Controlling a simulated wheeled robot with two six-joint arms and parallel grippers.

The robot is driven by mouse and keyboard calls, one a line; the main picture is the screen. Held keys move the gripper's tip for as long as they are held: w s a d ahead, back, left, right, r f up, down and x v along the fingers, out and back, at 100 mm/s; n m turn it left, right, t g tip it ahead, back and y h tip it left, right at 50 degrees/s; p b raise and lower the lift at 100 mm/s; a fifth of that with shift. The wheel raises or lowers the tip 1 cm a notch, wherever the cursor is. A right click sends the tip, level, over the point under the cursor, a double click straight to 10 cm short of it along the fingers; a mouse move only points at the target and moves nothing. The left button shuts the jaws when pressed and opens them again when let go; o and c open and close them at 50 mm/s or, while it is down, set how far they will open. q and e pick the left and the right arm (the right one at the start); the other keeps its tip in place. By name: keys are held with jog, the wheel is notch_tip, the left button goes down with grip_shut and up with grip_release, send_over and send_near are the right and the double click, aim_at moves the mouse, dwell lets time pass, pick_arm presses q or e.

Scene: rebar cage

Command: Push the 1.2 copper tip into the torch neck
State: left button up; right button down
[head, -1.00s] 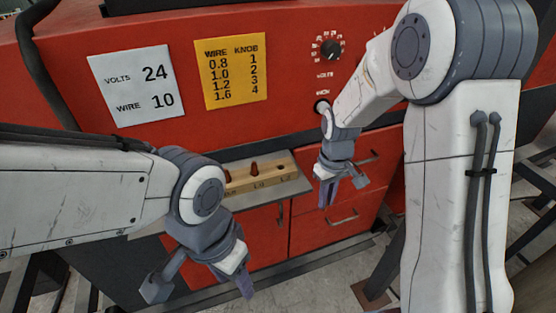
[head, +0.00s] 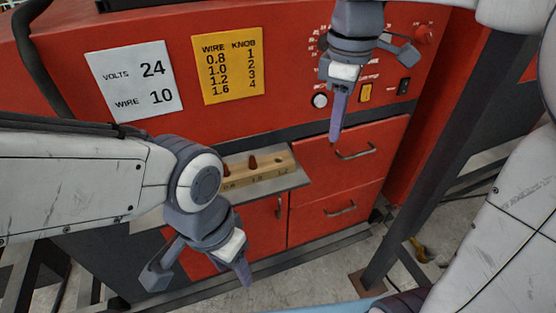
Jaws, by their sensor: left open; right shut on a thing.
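The wooden tip rack (head: 262,179) sits on the grey shelf of the red machine. Copper tips stand in it at the left and at the 1.0 mark, the latter a red-brown tip (head: 253,161). The 1.2 place (head: 279,160) shows an empty dark hole. My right gripper (head: 336,135) hangs above and right of the rack, in front of the drawers, shut. The 1.2 copper tip in its jaws is too hidden to make out. My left gripper (head: 243,272) is open and empty, low in front of the cabinet. I cannot make out the torch neck.
A white card (head: 134,80) reads volts 24, wire 10. A yellow chart (head: 228,68) pairs wire sizes with knob numbers. Drawers (head: 352,160) are closed below the panel. A dark steel post (head: 430,160) stands at the right. A small yellowish thing (head: 420,250) lies beyond it.

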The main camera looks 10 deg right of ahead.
jog(key=w+a+f+p, duration=0.1)
jog(key=w+a+f, duration=0.1)
jog(key=a, duration=0.1)
jog(key=w+a+f+p, duration=0.1)
jog(key=w+a+f, duration=0.1)
jog(key=a, duration=0.1)
jog(key=w+a+f+p, duration=0.2)
jog(key=a+f, duration=0.1)
jog(key=shift+w+a, duration=0.25)
jog(key=shift+w, duration=0.15)
notch_tip(320, 180, down, 3)
jog(key=shift+r+p, duration=0.1)
jog(key=shift+p, duration=1)
jog(key=shift+f, duration=0.45)
jog(key=shift+f, duration=0.1)
jog(key=shift+f, duration=0.15)
jog(key=c, duration=0.8)
grip_release()
jog(key=shift+c, duration=0.2)
